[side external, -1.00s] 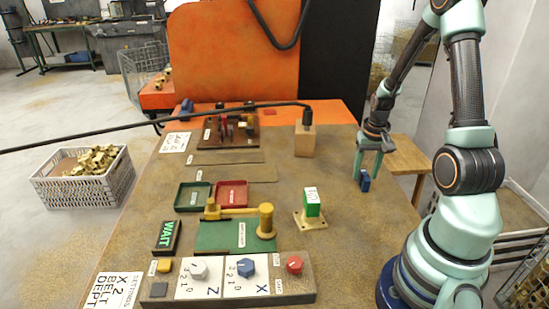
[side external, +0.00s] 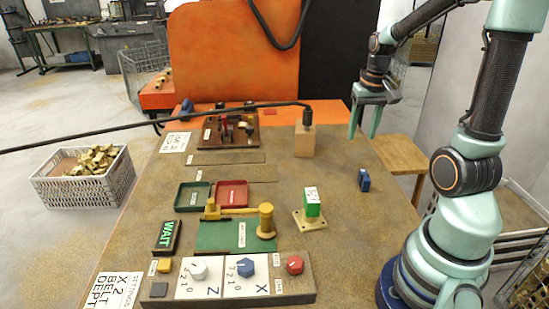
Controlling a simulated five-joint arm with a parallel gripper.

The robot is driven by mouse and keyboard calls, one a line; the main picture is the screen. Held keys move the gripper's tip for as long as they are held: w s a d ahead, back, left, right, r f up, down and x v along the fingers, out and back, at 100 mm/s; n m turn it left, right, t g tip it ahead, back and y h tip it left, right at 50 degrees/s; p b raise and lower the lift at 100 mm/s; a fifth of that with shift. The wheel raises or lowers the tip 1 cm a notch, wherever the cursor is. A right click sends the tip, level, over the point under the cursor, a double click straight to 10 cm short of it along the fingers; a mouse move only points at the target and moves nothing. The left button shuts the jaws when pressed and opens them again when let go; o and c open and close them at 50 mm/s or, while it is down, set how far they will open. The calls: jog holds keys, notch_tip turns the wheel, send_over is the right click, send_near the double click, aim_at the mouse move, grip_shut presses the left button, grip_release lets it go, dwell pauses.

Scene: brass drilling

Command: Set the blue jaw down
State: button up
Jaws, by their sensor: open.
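The blue jaw (side external: 364,180) is a small blue block on the bare right part of the table (side external: 345,225), near its right edge. Nothing holds it. My gripper (side external: 364,134) is open and empty, with its two pale green fingers pointing down. In the picture it is above the blue jaw and apart from it.
A green block on a yellow base (side external: 312,208) stands left of the blue jaw. A wooden block (side external: 305,140) with a black rod end is farther back. A control panel (side external: 228,278) lies along the front. Green (side external: 193,197) and red trays (side external: 231,195) sit mid-table.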

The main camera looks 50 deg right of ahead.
jog(key=a+r+n+t, duration=0.2)
jog(key=a+r+n, duration=0.2)
jog(key=a, duration=0.7)
jog(key=w+a+r+n+t, duration=0.1)
jog(key=a+r+n, duration=0.3)
jog(key=a, duration=0.6)
jog(key=shift+a+t+y, duration=0.35)
jog(key=shift+t+y, duration=0.05)
jog(key=shift+t, duration=0.4)
jog(key=shift+w+r, duration=0.1)
